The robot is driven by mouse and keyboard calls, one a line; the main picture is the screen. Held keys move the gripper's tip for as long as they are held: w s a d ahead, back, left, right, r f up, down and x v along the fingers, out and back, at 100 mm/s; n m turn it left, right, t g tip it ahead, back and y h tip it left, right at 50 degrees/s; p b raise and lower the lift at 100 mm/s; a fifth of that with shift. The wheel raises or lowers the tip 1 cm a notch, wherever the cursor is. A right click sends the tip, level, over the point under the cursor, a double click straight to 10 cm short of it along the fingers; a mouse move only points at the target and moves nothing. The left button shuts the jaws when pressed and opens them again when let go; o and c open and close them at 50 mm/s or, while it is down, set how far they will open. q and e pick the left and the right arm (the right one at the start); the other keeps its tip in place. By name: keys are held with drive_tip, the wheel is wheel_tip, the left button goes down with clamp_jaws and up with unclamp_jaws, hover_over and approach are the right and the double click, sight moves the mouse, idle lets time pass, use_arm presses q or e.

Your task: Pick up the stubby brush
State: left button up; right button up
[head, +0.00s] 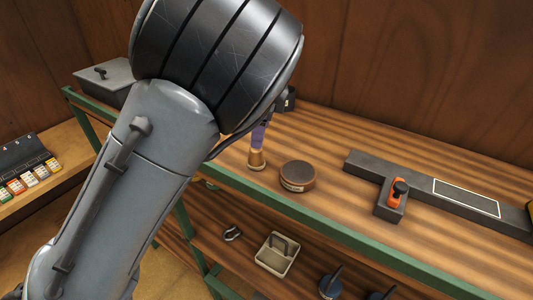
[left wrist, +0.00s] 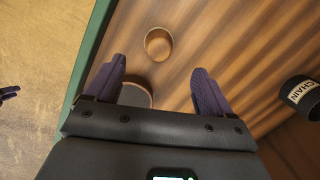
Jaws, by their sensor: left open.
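A short, round, tan-brown piece, which looks like the stubby brush (head: 257,159), stands upright on the bench top near its green front edge. In the left wrist view the brush (left wrist: 158,43) shows from above as a brown disc with a pale rim. My left gripper (left wrist: 158,70) is open and empty, its purple fingers spread to either side of the brush's line. In the head view a purple fingertip (head: 259,136) shows just above the brush; my arm hides the rest.
A round dark-topped tin (head: 297,175) stands close to the right of the brush. A long dark rail (head: 415,188) with an orange switch (head: 396,198) lies to the right. A lower shelf holds a tray (head: 278,262).

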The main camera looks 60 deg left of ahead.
sight(255, 155)
use_arm(q)
drive_tip(key=f, duration=0.3)
drive_tip(key=shift+s+a+f, duration=0.15)
drive_tip(key=shift+s+f, duration=0.1)
drive_tip(key=shift+s, duration=0.15)
drive_tip(key=shift+s+a+f+p, duration=0.15)
drive_tip(key=shift+f+p, duration=0.35)
drive_tip(key=shift+f, duration=0.6)
drive_tip(key=shift+s+a+f+p, duration=0.15)
drive_tip(key=shift+f+p, duration=0.35)
drive_tip(key=shift+f, duration=1.3)
use_arm(e)
drive_tip(key=shift+v, duration=1.1)
use_arm(q)
drive_tip(key=c, duration=1.1)
drive_tip(key=shift+r, duration=0.15)
use_arm(e)
drive_tip(key=shift+f, duration=0.1)
